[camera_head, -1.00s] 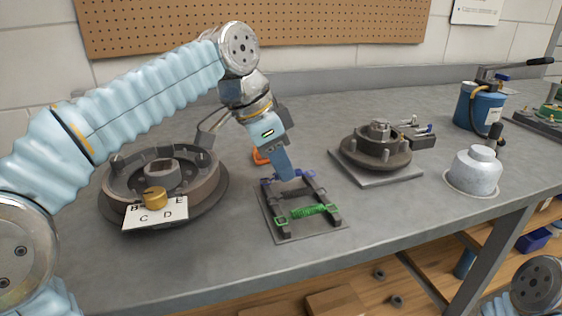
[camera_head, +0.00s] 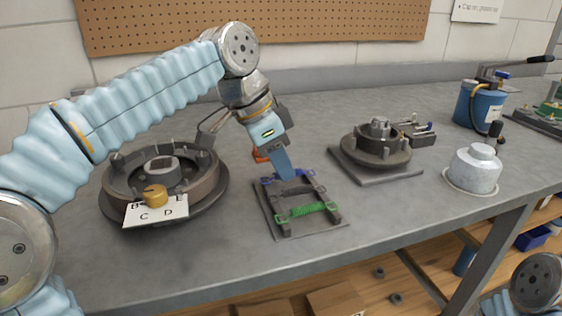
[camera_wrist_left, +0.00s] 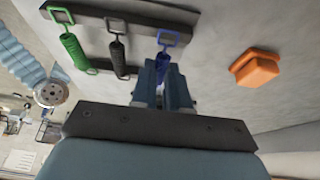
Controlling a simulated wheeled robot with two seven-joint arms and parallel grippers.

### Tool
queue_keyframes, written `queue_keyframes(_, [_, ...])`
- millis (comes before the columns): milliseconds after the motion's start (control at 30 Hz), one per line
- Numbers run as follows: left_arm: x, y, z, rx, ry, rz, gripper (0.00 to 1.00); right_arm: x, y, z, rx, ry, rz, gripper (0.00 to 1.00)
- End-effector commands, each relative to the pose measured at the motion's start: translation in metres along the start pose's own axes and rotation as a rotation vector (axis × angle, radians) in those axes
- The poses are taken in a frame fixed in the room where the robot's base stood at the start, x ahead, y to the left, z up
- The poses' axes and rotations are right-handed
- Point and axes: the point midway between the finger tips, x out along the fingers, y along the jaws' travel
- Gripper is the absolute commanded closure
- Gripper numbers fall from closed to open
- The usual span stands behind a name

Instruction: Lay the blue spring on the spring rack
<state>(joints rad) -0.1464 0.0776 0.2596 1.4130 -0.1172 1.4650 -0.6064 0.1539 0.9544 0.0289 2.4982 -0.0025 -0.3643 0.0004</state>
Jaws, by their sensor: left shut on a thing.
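The spring rack (camera_head: 333,221) is a dark frame with two rails on a flat plate, near the middle of the bench. A green spring (camera_head: 307,210) lies across its near end and a dark spring (camera_head: 297,190) across its middle. My left gripper (camera_head: 289,177) points down at the rack's far end, shut on the blue spring (camera_head: 268,181). In the left wrist view, the blue spring (camera_wrist_left: 164,48) runs roughly parallel to the dark one. One end loop is close to the rail; I cannot tell whether it touches. The fingers hide its middle. My right gripper is not in view.
An orange block (camera_wrist_left: 258,68) lies beyond the rack's far end. A round drum part (camera_head: 205,195) with a lettered card (camera_head: 150,214) stands left, a hub on a plate (camera_head: 375,153) right. A silver canister (camera_head: 476,170) is further right. Bench in front is clear.

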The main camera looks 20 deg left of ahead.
Motion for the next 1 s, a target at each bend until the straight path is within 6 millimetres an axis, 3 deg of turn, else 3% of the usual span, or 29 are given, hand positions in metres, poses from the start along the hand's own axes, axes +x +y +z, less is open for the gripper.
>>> queue_keyframes(367, [0.0016,-0.0001,0.0007,0.0,0.0,0.0,1.0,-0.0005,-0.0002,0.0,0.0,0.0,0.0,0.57])
queue_keyframes(400, [0.0016,-0.0001,0.0007,0.0,0.0,0.0,0.82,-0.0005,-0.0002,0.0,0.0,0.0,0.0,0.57])
queue_keyframes(600, [0.0016,-0.0001,0.0007,0.0,0.0,0.0,0.56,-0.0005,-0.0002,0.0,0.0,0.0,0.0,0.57])
queue_keyframes(767, [0.0017,-0.0001,0.0007,0.0,0.0,0.0,0.56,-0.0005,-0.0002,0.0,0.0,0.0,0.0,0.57])
queue_keyframes(900, [0.0017,-0.0001,0.0007,0.0,0.0,0.0,0.73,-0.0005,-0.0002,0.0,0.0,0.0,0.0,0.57])
queue_keyframes(1000, [0.0017,-0.0001,0.0007,0.0,0.0,0.0,0.73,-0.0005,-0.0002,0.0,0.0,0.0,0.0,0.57])
